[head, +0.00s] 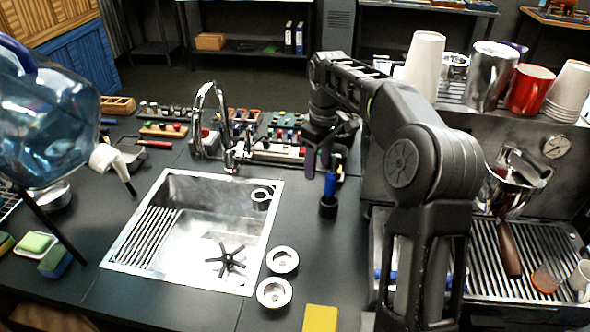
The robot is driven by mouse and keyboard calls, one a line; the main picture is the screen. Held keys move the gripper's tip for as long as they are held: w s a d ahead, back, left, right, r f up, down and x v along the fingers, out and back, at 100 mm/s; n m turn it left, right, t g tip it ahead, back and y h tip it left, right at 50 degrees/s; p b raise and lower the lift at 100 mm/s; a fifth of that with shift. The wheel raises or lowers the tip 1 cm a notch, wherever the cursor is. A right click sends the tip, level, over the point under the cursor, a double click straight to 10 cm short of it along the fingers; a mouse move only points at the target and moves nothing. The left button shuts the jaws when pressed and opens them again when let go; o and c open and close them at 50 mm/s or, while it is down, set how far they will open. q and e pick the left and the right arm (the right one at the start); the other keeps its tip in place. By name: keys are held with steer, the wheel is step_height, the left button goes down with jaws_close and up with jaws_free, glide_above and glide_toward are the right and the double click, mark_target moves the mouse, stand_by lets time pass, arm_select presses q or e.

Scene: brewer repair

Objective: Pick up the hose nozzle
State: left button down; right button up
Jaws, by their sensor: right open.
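I cannot tell for sure which item is the hose nozzle. A small blue piece (329,187) stands upright in a black round base (328,207) on the dark counter, right of the sink. My right gripper (317,160) points down just behind and above this blue piece, with its purple fingers apart and nothing seen between them. My right arm reaches in from the lower right and hides part of the counter and the espresso machine. My left gripper is not in view.
The steel sink (190,230) with a tap (222,120) is left of centre. The espresso machine (535,235) with cups on top fills the right. Two metal rings and a yellow block (320,318) lie in front.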

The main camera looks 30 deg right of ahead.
mark_target(332, 172)
steer(key=s+d, duration=0.2)
steer(key=shift+s+d+r+g, duration=0.15)
steer(key=shift+s+r+g, duration=0.2)
steer(key=shift+s+g, duration=0.05)
steer(key=shift+f+b, duration=0.5)
steer(key=shift+f, duration=0.9)
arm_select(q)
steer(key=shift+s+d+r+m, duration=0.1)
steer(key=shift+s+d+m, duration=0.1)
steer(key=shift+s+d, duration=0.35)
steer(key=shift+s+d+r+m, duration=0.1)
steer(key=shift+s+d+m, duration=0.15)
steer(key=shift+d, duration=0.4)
arm_select(e)
steer(key=shift+f+p, duration=0.3)
steer(key=shift+f, duration=0.1)
step_height(332, 172, down, 4)
steer(key=shift+s+r+p, duration=0.1)
steer(key=shift+r+p, duration=0.15)
steer(key=shift+p, duration=0.35)
steer(key=shift+f, duration=0.4)
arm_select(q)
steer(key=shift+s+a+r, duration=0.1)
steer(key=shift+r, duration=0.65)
arm_select(e)
steer(key=shift+c, duration=0.5)
